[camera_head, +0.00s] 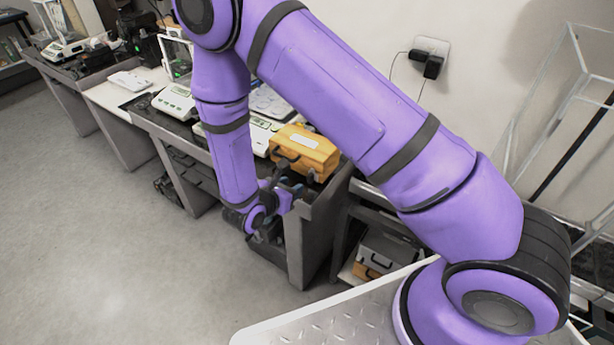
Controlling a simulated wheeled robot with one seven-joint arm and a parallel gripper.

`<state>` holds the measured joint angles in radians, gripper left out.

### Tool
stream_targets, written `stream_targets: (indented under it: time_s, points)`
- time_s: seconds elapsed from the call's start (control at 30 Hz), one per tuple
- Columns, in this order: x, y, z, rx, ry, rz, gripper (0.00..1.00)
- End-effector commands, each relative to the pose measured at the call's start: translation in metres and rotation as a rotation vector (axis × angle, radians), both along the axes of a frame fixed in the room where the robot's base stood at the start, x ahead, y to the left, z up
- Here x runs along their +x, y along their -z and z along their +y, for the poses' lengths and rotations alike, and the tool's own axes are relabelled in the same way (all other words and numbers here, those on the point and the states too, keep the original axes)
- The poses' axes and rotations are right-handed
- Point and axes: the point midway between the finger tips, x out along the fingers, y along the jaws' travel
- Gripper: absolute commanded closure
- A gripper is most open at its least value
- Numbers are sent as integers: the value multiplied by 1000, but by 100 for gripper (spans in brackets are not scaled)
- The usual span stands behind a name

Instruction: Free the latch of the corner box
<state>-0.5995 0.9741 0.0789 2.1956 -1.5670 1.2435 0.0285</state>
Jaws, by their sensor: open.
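The corner box is a yellow-brown wooden case (313,146) with a white label on its lid and a dark handle on its front. It sits on the near right corner of the grey table (326,200). Its latch is too small to make out. My gripper (291,186) is just in front of the box, near the table's front edge, below and beside the handle. It looks empty. I cannot tell whether its fingers touch the box. My purple arm crosses the view and hides part of the table left of the box.
White weighing scales (176,100) stand along the table to the left. A lower shelf right of the table holds a grey case (388,248). A clear framed enclosure (545,100) stands at the right. The floor (100,240) in front is clear.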

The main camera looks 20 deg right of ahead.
Motion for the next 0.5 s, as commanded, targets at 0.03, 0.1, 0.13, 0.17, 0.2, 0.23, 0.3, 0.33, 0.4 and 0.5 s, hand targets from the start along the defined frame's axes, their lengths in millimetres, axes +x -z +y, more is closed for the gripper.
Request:
stream_targets:
  time_s: [0.03,0.1,0.13,0.17,0.2,0.23,0.3,0.33,0.4,0.5]
  points:
    - [4,3,-7,-1,4,0,60]
    - [11,7,-16,-1,4,-1,60]
    - [14,9,-20,-1,5,-1,60]
    - [17,12,-25,0,5,0,60]
    - [20,15,-30,0,4,1,60]
    - [23,17,-34,1,5,1,60]
    - [30,21,-43,2,5,0,60]
    - [33,23,-46,1,5,-1,60]
    - [38,27,-54,1,4,0,60]
    - [44,31,-62,1,3,0,60]
